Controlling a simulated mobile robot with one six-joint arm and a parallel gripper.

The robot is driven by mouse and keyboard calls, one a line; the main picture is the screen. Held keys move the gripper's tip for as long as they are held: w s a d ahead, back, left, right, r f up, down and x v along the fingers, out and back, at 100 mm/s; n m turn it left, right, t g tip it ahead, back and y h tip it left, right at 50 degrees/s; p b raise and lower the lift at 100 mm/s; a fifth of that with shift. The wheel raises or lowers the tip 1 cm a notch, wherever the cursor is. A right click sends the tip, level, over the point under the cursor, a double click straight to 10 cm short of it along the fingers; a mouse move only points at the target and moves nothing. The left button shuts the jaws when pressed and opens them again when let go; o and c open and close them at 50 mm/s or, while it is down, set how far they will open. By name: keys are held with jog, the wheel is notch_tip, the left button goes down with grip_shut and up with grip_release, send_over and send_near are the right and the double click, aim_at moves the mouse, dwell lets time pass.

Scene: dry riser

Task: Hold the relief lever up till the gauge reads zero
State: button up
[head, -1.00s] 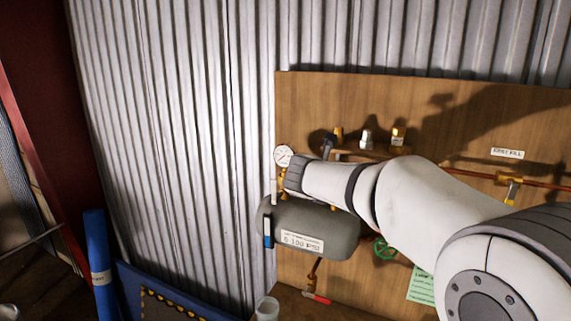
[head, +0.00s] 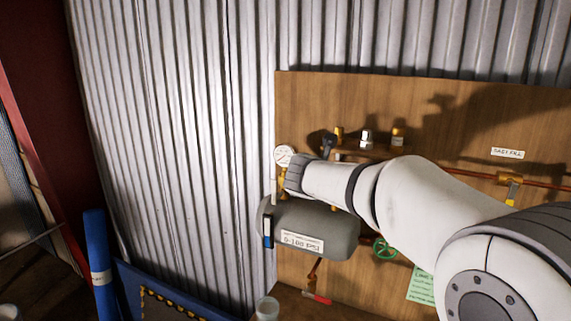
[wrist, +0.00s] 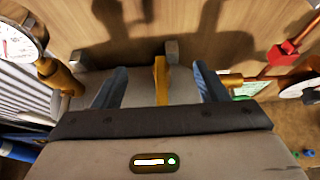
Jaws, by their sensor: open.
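The round white gauge (head: 284,156) sits at the left edge of the board, above the tank. It also shows in the wrist view (wrist: 18,42) at upper left, partly cut off, and I cannot read its needle surely. In the wrist view my gripper (wrist: 160,70) is open, with a blue-grey finger on each side. A yellow bar, which looks like the relief lever (wrist: 161,82), stands between the fingers with a gap on both sides. Its lower end is hidden by the gripper body. In the head view my arm hides the lever and the fingers.
The grey tank (head: 320,232) is mounted on the wooden board (head: 450,110). Several small fittings, a copper pipe (head: 465,171) and a green handwheel (head: 385,248) are around my arm. A blue cylinder (head: 98,265) stands at left. A red-handled valve (wrist: 285,52) shows at right.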

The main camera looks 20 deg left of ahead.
jog(key=o, duration=0.3)
jog(key=s+b, duration=0.2)
jog(key=s, duration=0.6)
jog(key=shift+a+b, duration=0.15)
jog(key=shift+b, duration=0.25)
